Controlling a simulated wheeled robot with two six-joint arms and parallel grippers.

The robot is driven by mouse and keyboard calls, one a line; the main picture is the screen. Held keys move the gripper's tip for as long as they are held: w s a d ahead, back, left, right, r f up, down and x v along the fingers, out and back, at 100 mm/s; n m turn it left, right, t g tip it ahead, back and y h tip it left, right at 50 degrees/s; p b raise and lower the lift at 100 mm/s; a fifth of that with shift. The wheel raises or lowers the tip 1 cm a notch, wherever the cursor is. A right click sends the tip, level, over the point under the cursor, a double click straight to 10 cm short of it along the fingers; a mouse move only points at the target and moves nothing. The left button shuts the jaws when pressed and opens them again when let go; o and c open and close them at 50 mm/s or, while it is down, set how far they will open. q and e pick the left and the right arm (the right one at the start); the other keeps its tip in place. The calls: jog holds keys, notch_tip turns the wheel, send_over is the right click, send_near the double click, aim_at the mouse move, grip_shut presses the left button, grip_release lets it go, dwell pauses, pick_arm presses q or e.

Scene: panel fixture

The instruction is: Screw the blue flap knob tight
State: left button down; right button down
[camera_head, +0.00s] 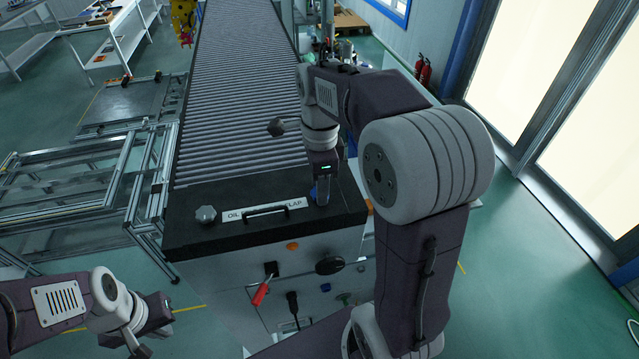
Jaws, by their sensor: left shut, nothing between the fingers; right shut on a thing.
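The blue flap knob (314,193) sits near the right end of the dark flap (200,239) on top of the panel fixture. Only a bit of its blue shows, as my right gripper (322,196) covers most of it. My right gripper points down from above and is shut on the knob. How tightly the knob is screwed in cannot be seen. My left gripper (140,347) is at the lower left, shut and empty, low and apart from the fixture.
The flap also bears a grey knob (205,214), a black handle (265,210) and a white label (234,215). The front panel carries a red lever (261,292) and a black knob (330,265). A roller conveyor (242,90) runs behind. Aluminium frames (65,195) stand at left.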

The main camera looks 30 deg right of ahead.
jog(key=shift+m, duration=0.9)
jog(key=c, duration=0.9)
grip_release()
notch_tip(320, 180, up, 9)
jog(key=shift+b, duration=0.45)
